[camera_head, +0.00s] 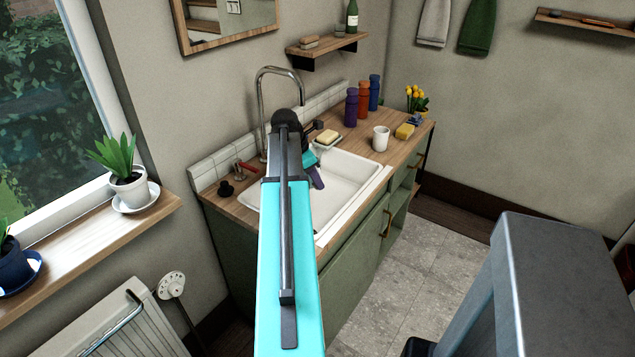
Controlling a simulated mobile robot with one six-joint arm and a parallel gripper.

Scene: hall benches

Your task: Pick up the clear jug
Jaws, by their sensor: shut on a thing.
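My arm reaches from the bottom of the picture over the white sink (340,186) and hides part of it. My gripper (311,161) shows only in part beyond the arm's dark far end, low over the sink. It is shut on a slim purple thing (317,179), which is tilted and partly hidden, so I cannot tell what it is. I cannot make out a clear jug anywhere in view; one could be hidden behind my arm.
A tall tap (262,100) rises behind the sink. A yellow sponge (327,137) lies on a dish at the sink's far edge. A white mug (381,139), several bottles (363,100), another sponge (404,131) and yellow flowers (416,95) crowd the right counter. Open floor (425,260) lies right.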

